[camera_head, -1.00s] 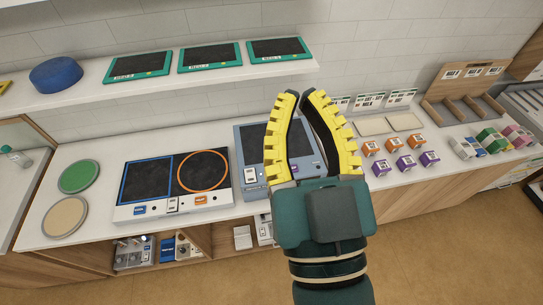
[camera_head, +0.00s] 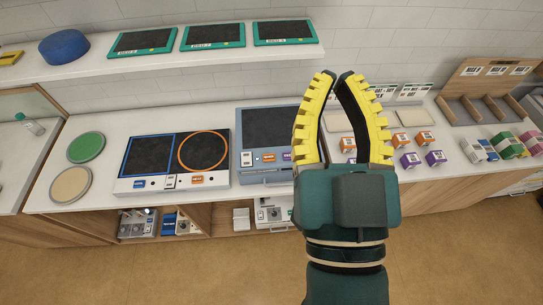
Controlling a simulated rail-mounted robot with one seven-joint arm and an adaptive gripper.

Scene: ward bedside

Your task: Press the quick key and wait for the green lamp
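A light-framed panel (camera_head: 150,184) with a blue square and an orange circle on dark plates stands on the counter. Its front strip has a blue key (camera_head: 139,185), a white switch-like part (camera_head: 169,182) and an orange key (camera_head: 197,180). A grey-blue device (camera_head: 262,176) stands to its right, with a white part (camera_head: 246,159), an orange key (camera_head: 268,157) and a purple key (camera_head: 287,156). Labels are too small to read, so I cannot tell the quick key. I see no lit green lamp. My gripper (camera_head: 338,76) is empty, its tips nearly together, covering the device's right side.
Orange and purple blocks (camera_head: 411,160) stand right of my gripper, with a wooden slotted rack (camera_head: 490,105) beyond. Green and beige discs (camera_head: 86,147) lie at the left. A shelf (camera_head: 150,65) with several tablets and a blue cylinder (camera_head: 64,46) runs above.

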